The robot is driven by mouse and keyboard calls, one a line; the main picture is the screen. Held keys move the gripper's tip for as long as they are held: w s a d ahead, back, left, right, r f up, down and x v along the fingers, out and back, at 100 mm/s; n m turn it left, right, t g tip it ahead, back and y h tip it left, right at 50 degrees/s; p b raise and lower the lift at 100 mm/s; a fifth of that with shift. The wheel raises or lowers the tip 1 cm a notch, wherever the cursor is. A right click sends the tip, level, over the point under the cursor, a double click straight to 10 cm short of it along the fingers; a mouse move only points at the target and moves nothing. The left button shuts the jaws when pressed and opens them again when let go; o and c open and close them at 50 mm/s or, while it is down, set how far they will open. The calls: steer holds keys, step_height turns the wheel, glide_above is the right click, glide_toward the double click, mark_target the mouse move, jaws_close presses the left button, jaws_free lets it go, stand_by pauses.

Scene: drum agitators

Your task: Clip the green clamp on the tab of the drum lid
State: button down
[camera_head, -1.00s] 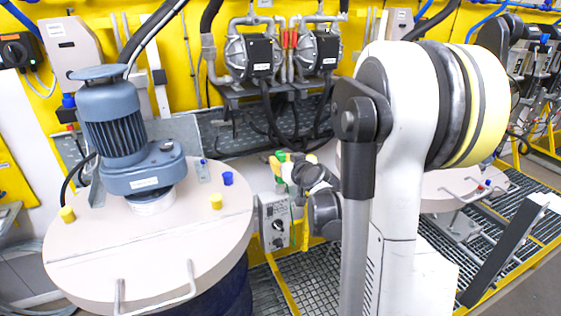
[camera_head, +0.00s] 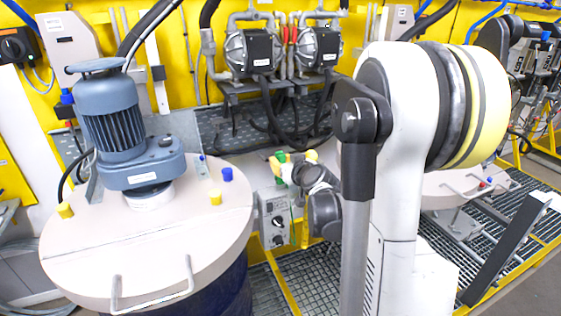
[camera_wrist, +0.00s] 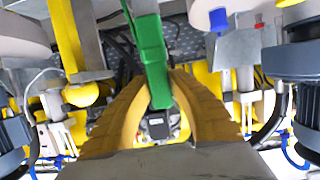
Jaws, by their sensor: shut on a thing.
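My gripper (camera_wrist: 153,100) has yellow fingers, shut on the green clamp (camera_wrist: 152,55) in the wrist view. The clamp stands up between the fingertips and runs out of the top of the picture. In the head view the clamp (camera_head: 281,157) is a small green patch at my gripper (camera_head: 290,165), right of the drum lid. The pale round drum lid (camera_head: 150,240) lies on a dark blue drum. A small grey upright piece (camera_head: 201,168) near its back right edge looks like the tab. The gripper is to the right of it, apart from it.
A blue-grey motor (camera_head: 115,125) stands on the lid, with yellow and blue caps (camera_head: 227,174) around it. A grey control box (camera_head: 275,217) is beside the drum. Two pumps (camera_head: 250,52) and hoses are on the yellow wall behind. A second lid (camera_head: 450,187) is at the right.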

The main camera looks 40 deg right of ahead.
steer(key=shift+f, duration=0.2)
stand_by(0.3)
steer(key=shift+f+b, duration=0.8)
steer(key=shift+b, duration=0.1)
steer(key=c, duration=1.2)
jaws_free()
steer(key=shift+s+r, duration=0.1)
steer(key=shift+s, duration=0.05)
